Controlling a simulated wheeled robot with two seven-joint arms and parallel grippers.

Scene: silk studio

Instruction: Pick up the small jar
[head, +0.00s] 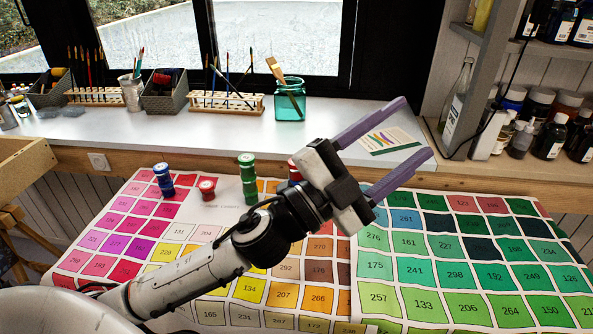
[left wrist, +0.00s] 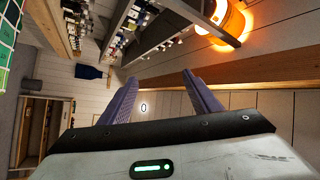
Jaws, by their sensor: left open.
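Several small jars stand on the color-chart cloth (head: 190,232) in the head view. A low red jar (head: 207,188) stands between a blue jar (head: 163,180), which looks like a stack of two, and a tall green stack (head: 248,178). Another red jar (head: 295,170) is partly hidden behind my left gripper. My left gripper (head: 410,130) is open and empty, raised above the cloth, its purple fingers pointing right, away from the jars. The fingers also show in the left wrist view (left wrist: 160,88), with nothing between them.
Behind the cloth, a white sill holds brush racks (head: 226,103), a teal glass jar (head: 289,100) with brushes and a card (head: 390,140). Bottles (head: 550,135) fill shelves at the right. The cloth's right part is clear of jars.

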